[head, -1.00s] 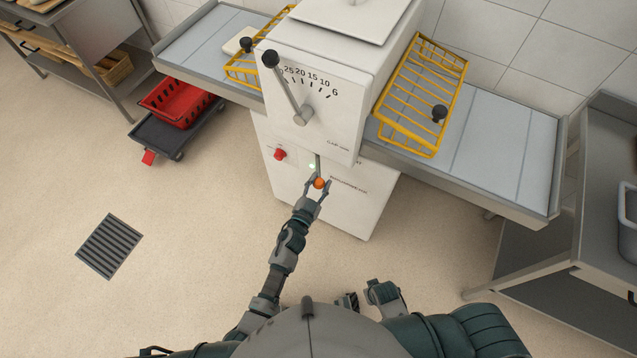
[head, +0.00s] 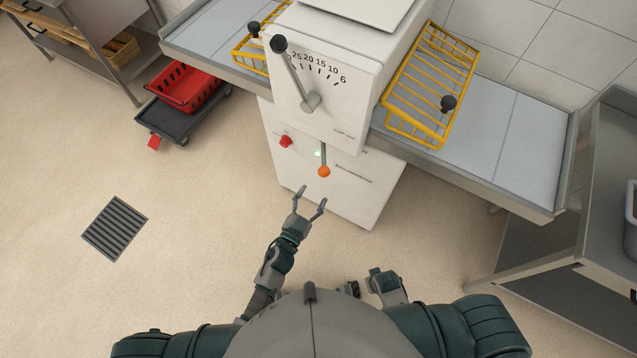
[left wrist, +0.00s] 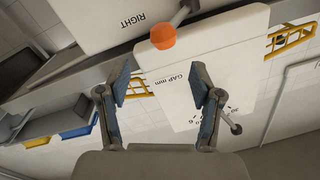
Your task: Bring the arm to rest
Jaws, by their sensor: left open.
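My left gripper (head: 309,201) is open and empty, in front of the white machine (head: 375,185). It is a short way below and to the left of the orange knob (head: 323,171), apart from it. The knob sits at the end of a short lever on the machine's front. In the left wrist view my left gripper (left wrist: 160,80) has its two fingers spread, with the orange knob (left wrist: 163,35) beyond them. Part of my folded right arm (head: 386,286) shows near my body; its gripper is not clear.
A red button (head: 285,141) and a black-knobbed lever (head: 294,75) with a scale are on the machine. Yellow wire guards (head: 430,85) stand over the side tables. A red crate (head: 185,90) rests on a dolly at left. The floor around a drain grate (head: 115,227) is clear.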

